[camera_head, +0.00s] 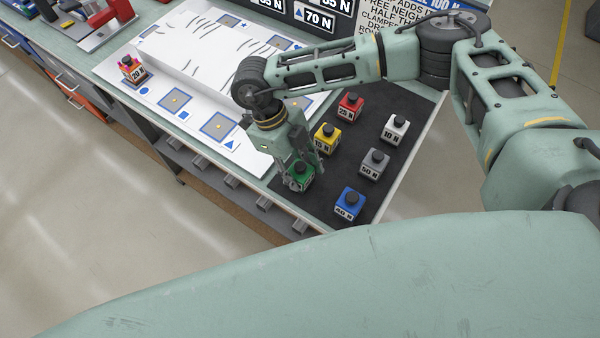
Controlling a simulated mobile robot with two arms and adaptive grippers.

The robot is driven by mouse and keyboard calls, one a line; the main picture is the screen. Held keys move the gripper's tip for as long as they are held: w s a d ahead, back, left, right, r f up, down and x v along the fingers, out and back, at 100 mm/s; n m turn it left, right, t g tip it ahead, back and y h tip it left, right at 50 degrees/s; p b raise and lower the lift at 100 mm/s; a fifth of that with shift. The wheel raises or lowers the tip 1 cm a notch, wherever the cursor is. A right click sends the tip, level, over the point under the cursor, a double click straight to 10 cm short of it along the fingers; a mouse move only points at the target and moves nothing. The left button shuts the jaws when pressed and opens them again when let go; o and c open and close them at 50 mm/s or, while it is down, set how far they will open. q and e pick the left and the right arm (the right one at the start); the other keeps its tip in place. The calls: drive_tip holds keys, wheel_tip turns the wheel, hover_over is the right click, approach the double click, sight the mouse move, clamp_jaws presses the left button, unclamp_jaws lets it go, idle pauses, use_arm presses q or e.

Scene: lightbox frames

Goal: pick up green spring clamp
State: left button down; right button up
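The green spring clamp (303,178) is a small green block with a dark top and a white label. It sits on the black mat (334,192) near the front edge of the bench. My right gripper (304,172) points down right at it, with fingers close around its upper part and partly hiding it. I cannot tell whether the fingers are closed on it. The clamp appears to rest on the mat. My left gripper is not in view.
Close by on the mat stand a yellow block (326,138), a red block (349,107), a white block (395,130), a grey block (371,166) and a blue block (348,205).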

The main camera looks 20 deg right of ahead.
drive_tip(key=c, duration=0.8)
drive_tip(key=shift+r, duration=0.1)
drive_tip(key=shift+c, duration=0.2)
